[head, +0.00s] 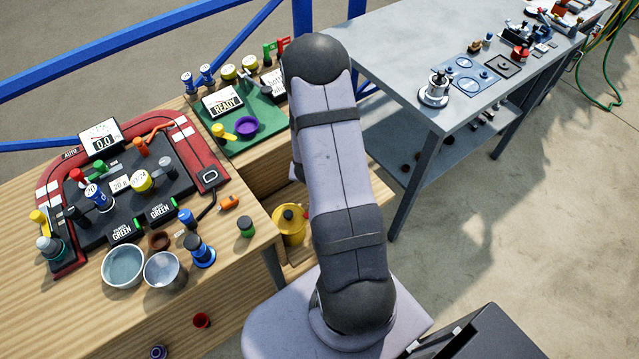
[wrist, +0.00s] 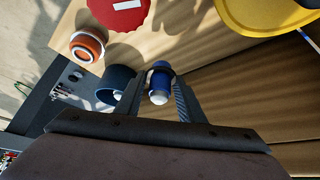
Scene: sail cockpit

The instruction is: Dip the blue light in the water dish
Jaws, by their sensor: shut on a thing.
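In the wrist view, my gripper (wrist: 157,104) is shut on a small dark blue light (wrist: 160,82) with a pale rounded end. The fingers sit on either side of it. In the head view, my arm hides the gripper and the held light. A round pale bowl with a grey-blue inside (head: 122,285), seemingly the water dish, stands near the front of the wooden bench at the left. A similar metallic bowl (head: 164,286) stands just right of it. The dish does not show in the wrist view.
Beside the light in the wrist view are a dark blue cup (wrist: 112,80), an orange-and-white round item (wrist: 88,46), a red disc (wrist: 120,8) and a yellow round thing (wrist: 262,14). Blue-and-black knobs (head: 199,250) stand right of the bowls. A grey table (head: 400,40) is behind.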

